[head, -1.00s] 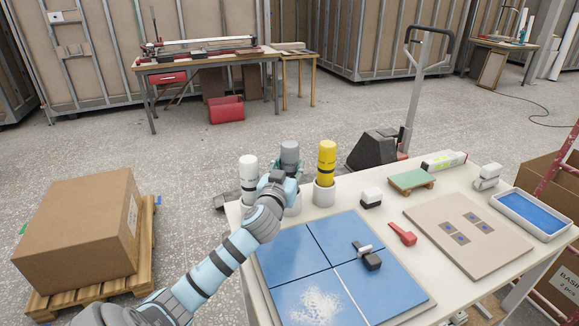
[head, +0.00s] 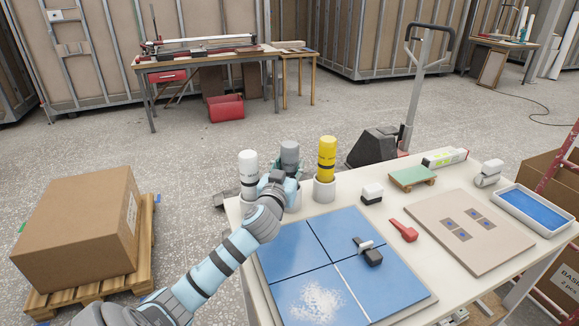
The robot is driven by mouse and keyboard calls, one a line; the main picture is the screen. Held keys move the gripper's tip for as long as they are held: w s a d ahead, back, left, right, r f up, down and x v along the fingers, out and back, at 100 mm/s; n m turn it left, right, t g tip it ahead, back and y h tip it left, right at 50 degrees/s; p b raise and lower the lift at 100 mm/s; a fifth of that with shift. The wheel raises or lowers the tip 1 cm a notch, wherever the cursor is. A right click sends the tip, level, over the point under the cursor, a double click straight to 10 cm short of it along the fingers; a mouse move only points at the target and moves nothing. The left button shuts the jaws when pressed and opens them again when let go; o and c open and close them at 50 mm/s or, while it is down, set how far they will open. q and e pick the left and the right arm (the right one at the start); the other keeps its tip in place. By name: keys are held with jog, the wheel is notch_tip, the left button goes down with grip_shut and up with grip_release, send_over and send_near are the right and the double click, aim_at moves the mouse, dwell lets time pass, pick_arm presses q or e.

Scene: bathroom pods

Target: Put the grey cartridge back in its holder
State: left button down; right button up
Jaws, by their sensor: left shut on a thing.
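The grey cartridge (head: 289,156) stands upright at the back left of the table, between a white cartridge (head: 248,170) and a yellow cartridge (head: 327,158). The yellow one stands in a white cup holder (head: 324,190). My left gripper (head: 285,182) is shut on the grey cartridge around its lower part. The gripper and wrist hide the cartridge's lower end and most of the holder (head: 292,200) below it, so I cannot tell how deep it sits. My right gripper is not in view.
Blue tiles (head: 330,265) fill the table's front left. A black-and-white block (head: 371,194), a red tool (head: 403,230), a green pad (head: 412,177), a beige board (head: 468,235) and a blue-filled tray (head: 533,212) lie to the right. A large box (head: 75,230) stands left.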

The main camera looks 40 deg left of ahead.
aim_at(288, 150)
pick_arm(q)
jog(key=shift+f, duration=0.2)
jog(key=c, duration=0.9)
grip_release()
jog(key=o, duration=0.3)
jog(key=shift+r, duration=0.1)
notch_tip(288, 150, up, 6)
jog(key=p, duration=0.5)
